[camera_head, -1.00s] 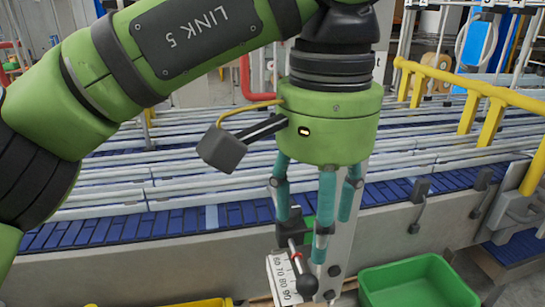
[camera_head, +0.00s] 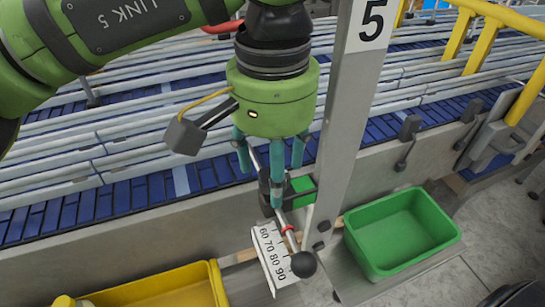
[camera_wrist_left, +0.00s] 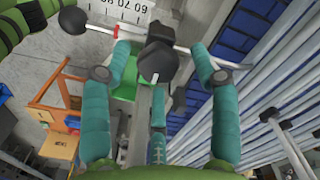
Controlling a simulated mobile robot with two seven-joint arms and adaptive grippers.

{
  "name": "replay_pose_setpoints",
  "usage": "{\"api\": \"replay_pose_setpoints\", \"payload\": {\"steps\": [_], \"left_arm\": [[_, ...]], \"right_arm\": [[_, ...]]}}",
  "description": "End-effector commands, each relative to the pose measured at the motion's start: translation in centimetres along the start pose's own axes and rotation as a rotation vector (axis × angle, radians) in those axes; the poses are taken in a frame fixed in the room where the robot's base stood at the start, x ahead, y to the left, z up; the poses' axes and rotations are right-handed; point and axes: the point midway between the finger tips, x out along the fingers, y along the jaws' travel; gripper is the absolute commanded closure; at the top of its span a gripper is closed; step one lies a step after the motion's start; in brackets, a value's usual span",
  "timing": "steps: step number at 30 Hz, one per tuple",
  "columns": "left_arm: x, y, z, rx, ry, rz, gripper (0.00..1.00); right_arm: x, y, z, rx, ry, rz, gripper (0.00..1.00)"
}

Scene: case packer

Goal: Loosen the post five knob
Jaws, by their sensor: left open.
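The post five (camera_head: 352,95) is a grey upright with a "5" label, right of my left gripper in the head view. My left gripper (camera_head: 270,180) points down with its teal fingers open, beside the post. A black clamp and knob (camera_head: 266,190) sit by the fingertips, partly hidden. In the left wrist view the dark knob (camera_wrist_left: 157,62) lies between the spread fingers of my left gripper (camera_wrist_left: 160,55); contact cannot be told. A rod with a black ball end (camera_head: 303,264) and a white scale (camera_head: 272,258) are just below. My right gripper is out of view.
A green bin (camera_head: 447,238) stands right of the post and a yellow bin (camera_head: 216,285) is at the lower left. The conveyor with its rails (camera_head: 120,160) runs behind. A yellow guard rail (camera_head: 500,15) is at the upper right.

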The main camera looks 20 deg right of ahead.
Motion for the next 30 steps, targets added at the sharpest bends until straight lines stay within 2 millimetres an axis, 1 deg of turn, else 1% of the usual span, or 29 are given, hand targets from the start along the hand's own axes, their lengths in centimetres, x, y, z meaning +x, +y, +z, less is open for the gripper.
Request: {"api": "replay_pose_setpoints", "payload": {"steps": [1,3,6,8,9,11,12,13,23,30], "left_arm": [[0.2,0.0,0.0,0.001,-0.001,0.0,0.39],[0.3,0.0,0.0,0.001,0.0,0.0,0.39],[0.3,0.0,0.0,0.0,0.0,0.0,0.39],[0.3,0.0,0.0,0.0,0.0,0.0,0.39],[0.3,0.0,0.0,0.0,0.0,0.0,0.47],[0.3,0.0,0.0,0.0,0.0,0.0,0.71],[0.3,0.0,0.0,0.0,0.0,0.0,0.87],[0.3,0.0,0.0,0.0,0.0,0.0,0.95],[0.4,0.0,0.0,-0.018,-0.001,0.0,0.95],[0.5,0.0,0.0,-0.124,-0.002,0.0,0.95]], "right_arm": [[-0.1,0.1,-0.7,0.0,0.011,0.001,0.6],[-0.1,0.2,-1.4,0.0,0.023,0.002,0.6],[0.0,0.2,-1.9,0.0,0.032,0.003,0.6],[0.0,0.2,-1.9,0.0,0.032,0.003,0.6],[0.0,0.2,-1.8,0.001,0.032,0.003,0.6],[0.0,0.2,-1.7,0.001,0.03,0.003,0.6],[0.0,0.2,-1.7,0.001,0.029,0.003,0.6],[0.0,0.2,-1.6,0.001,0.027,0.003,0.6],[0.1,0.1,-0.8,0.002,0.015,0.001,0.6],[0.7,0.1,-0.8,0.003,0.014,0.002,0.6]]}}
